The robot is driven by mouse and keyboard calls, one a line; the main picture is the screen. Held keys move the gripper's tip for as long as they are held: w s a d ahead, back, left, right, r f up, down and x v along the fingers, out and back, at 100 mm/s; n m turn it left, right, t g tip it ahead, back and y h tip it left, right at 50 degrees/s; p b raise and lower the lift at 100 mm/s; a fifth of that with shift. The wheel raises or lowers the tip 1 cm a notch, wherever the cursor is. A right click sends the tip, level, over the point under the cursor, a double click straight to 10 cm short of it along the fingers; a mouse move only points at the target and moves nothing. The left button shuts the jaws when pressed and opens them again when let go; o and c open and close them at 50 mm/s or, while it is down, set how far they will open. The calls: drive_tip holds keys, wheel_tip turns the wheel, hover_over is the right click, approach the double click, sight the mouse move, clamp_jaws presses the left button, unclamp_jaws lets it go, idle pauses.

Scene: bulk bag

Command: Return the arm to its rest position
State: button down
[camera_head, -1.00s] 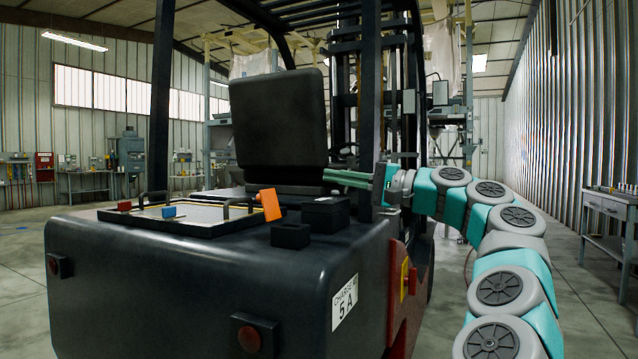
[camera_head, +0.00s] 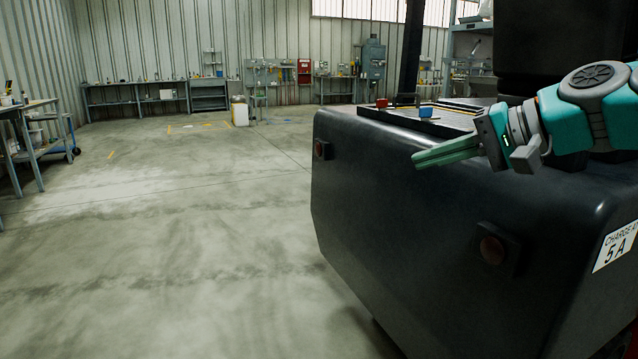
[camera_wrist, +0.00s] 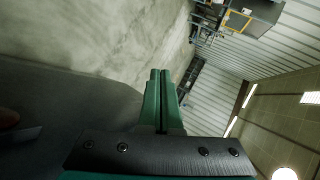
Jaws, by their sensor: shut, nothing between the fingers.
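My gripper (camera_head: 418,160) reaches in from the right edge of the head view and points left, in front of the forklift's rear body. Its two green fingers are together and empty. In the wrist view the fingers (camera_wrist: 160,78) lie side by side with nothing held. My teal and grey arm (camera_head: 570,120) shows only in part; the rest is cut off at the right edge.
The black forklift body (camera_head: 430,235) fills the right, with red and blue connectors (camera_head: 425,112) on top. Open concrete floor (camera_head: 180,240) lies left. Benches (camera_head: 135,95) stand along the far wall, and a table (camera_head: 28,108) at the left edge.

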drive_tip(key=s+a+f+n+g+h, duration=0.1)
drive_tip(key=s+a+f+g+h, duration=0.2)
drive_tip(key=f, duration=0.4)
drive_tip(key=s+a+f+n+g, duration=0.1)
drive_tip(key=s+a+f+n, duration=0.1)
drive_tip(key=s+a+f, duration=0.35)
drive_tip(key=s+a+f+n+g+h, duration=0.15)
drive_tip(key=s+f, duration=0.25)
drive_tip(key=f, duration=0.5)
drive_tip(key=s+d+f+g+h, duration=0.2)
drive_tip(key=s+d+f, duration=0.1)
drive_tip(key=s+f, duration=0.4)
drive_tip(key=s+d+f+g+h, duration=0.2)
drive_tip(key=s+d+f+h, duration=0.1)
drive_tip(key=s+f, duration=0.5)
drive_tip(key=shift+s+d+f+n, duration=0.15)
drive_tip(key=shift+s+d+n, duration=0.3)
drive_tip(key=shift+s, duration=0.65)
drive_tip(key=shift+h, duration=0.25)
